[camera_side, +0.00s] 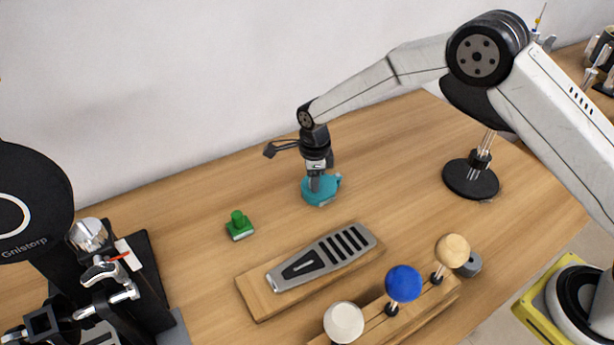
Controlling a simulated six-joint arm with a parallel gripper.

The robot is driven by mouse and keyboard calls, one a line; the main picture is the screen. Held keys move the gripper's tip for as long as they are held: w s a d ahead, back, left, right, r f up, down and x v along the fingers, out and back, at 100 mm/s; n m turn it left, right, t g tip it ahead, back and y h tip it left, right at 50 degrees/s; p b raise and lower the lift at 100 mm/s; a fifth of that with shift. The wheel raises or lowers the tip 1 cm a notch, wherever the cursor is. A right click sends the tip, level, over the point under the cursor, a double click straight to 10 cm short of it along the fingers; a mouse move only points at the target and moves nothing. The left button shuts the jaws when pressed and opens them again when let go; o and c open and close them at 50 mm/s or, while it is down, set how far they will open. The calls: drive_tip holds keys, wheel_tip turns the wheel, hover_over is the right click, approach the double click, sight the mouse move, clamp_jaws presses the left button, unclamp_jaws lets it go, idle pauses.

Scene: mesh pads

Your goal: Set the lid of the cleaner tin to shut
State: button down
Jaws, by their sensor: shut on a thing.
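The cleaner tin (320,195) looks like a low, round teal container on the wooden table, near the middle of the view. A small teal part sticks out at its right side. My gripper (315,183) points down onto the top of the tin and is shut on part of it. The fingers and wrist hide much of the tin's top, so I cannot tell how far the lid is open or shut.
A green-handled block (239,225) stands left of the tin. A grey slotted tool on a wooden board (254,302) lies in front. A rack with white, blue (403,283) and wooden knobs is nearer. A coffee machine (140,290) is at left, a black round stand (470,180) at right.

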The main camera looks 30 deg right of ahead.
drive_tip(key=shift+w+m, duration=0.2)
drive_tip(key=shift+m, duration=0.1)
drive_tip(key=shift+c, duration=2)
unclamp_jaws()
drive_tip(key=shift+r, duration=3.9)
